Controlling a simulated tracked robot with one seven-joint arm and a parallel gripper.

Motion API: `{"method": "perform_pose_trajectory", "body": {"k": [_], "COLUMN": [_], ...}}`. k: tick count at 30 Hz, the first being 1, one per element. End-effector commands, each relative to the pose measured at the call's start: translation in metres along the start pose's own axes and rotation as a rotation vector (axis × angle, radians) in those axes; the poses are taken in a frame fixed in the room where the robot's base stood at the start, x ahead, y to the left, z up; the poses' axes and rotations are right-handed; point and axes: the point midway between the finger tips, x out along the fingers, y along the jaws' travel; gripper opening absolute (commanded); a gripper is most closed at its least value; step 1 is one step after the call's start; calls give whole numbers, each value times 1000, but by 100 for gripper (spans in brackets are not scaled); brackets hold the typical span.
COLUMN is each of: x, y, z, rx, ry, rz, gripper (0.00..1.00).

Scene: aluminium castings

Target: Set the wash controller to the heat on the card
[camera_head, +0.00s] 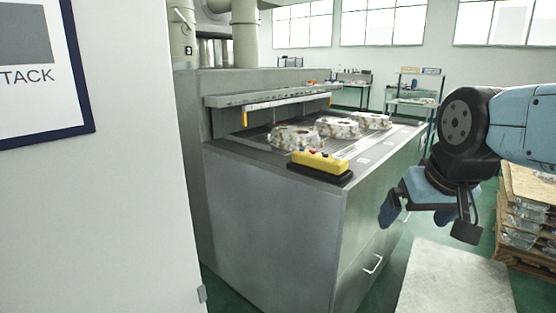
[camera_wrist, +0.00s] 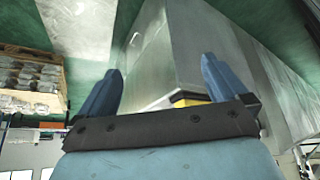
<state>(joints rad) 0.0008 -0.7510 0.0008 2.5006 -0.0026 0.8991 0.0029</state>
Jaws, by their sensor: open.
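A yellow control box (camera_head: 320,161) with several small coloured buttons sits on a dark base at the near corner of the grey machine top. Whether it is the wash controller I cannot tell, and its setting is too small to read. A yellow patch (camera_wrist: 190,102), apparently part of this box, shows past my gripper's palm in the wrist view. My gripper (camera_head: 418,214) is open and empty, right of the machine, below its top and apart from the box. Its two blue fingers also show spread in the wrist view (camera_wrist: 162,85). No card with a readable heat is in view.
A white wall panel with a framed sign (camera_head: 82,100), partly cut off, blocks the left. A pallet stack (camera_head: 525,215) stands at the right. Floor between is clear.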

Motion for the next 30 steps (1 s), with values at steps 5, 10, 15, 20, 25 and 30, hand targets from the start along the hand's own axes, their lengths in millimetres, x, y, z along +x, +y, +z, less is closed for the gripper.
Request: {"method": "perform_pose_trajectory", "body": {"k": [5,10,15,20,25,30], "x": [0,0,0,0,0,0], "y": [0,0,0,0,0,0], "z": [0,0,0,0,0,0], "rx": [-1,-1,-1,-1,-1,-1], "ry": [-1,-1,-1,-1,-1,-1], "rz": [-1,-2,-2,-2,-2,-3], "gripper": [88,71,55,40,23,7]}}
